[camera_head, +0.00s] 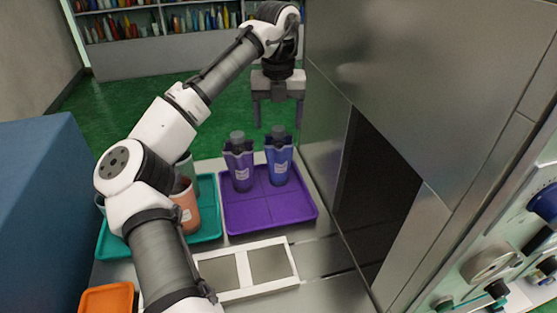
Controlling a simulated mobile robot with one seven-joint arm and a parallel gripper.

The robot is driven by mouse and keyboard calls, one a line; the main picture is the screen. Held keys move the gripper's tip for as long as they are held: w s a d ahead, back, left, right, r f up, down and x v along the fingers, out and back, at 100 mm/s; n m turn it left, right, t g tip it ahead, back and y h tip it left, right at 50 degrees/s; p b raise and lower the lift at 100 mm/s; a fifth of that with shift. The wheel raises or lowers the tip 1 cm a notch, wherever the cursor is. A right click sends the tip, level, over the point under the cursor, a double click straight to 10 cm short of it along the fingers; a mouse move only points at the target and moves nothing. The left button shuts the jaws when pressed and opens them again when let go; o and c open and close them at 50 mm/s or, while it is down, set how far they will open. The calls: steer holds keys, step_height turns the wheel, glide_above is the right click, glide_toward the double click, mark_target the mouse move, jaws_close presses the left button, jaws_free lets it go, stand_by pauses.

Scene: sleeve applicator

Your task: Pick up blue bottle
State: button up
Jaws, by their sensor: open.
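The blue bottle (279,158) stands upright on the right side of a purple tray (255,214). It has a dark cap and a pale label. A purple bottle (239,163) with a grey cap stands just to its left on the same tray. My gripper (277,125) points down with its fingers spread, above and apparently behind the blue bottle. It is open and holds nothing. How far the fingers are from the bottle in depth is hard to tell.
A teal tray (207,233) with cups, including an orange one (187,207), is partly hidden by my arm. A metal cabinet wall (335,150) with a dark opening (375,190) rises close on the right. A white frame (250,292) and an orange tray (105,298) lie in front.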

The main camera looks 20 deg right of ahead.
mark_target(279, 140)
steer(key=shift+w+d+f+p, duration=0.1)
steer(key=shift+f+p, duration=0.3)
steer(key=shift+f, duration=1.4)
steer(key=shift+w+f+p, duration=0.1)
steer(key=shift+f+p, duration=0.25)
steer(key=shift+f, duration=1.4)
steer(key=shift+c, duration=0.4)
steer(key=c, duration=1.5)
steer(key=shift+r, duration=0.15)
